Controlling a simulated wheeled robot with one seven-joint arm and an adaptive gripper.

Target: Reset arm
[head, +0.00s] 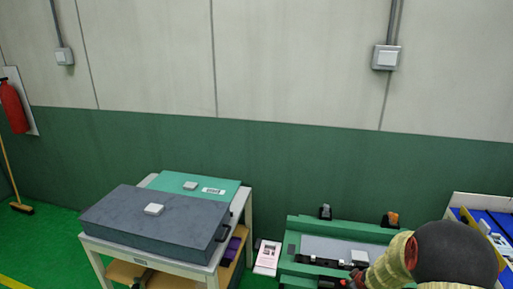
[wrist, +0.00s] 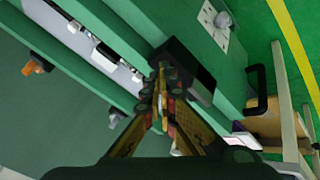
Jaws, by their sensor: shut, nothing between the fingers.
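My gripper (wrist: 160,85) is shut and empty in the wrist view, its fingertips together at the middle of the picture. A dark block (wrist: 185,68) on the green bench lies just behind the fingertips; I cannot tell whether they touch. In the head view, part of my arm (head: 455,255) shows at the lower right, in front of the green bench fixture (head: 292,250). The fingertips are not clearly visible there.
A cart (head: 160,264) at the left bears a grey case (head: 120,218) and a green case (head: 225,190). A blue-lined tray (head: 468,216) stands at the far right. A pink-and-white card (head: 267,258) is beside the fixture.

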